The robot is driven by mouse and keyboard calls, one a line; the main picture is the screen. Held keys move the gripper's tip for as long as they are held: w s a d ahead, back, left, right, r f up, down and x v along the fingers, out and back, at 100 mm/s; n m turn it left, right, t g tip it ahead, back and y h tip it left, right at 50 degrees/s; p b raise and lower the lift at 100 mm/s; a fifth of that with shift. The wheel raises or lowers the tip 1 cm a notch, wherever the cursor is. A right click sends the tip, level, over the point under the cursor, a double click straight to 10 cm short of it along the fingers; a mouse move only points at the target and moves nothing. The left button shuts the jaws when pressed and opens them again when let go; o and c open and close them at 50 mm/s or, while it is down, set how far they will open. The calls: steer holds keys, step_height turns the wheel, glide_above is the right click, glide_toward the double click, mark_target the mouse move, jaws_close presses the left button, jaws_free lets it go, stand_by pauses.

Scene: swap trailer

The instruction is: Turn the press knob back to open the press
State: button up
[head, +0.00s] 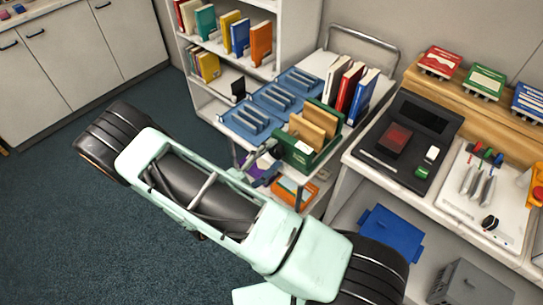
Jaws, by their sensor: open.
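No press knob can be made out for certain. A red and yellow-orange object (537,190) is cut off by the right edge of the head view; I cannot tell whether it is part of the press. A small black round piece (490,223) lies on a white board (455,200) on the right counter. My gripper (265,164) is at the far end of my pale green arm, by the cart's front edge near the green box (318,155). It is small in view and partly hidden, open, with nothing seen in it, well left of the counter.
The cart carries blue trays (250,120) and upright books (357,97). The counter holds a black device (408,140), with red, green and blue items (485,82) on a wooden ledge behind. A blue bin (392,232) is below. Floor at left is clear.

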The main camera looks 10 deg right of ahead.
steer(key=v, duration=1.2)
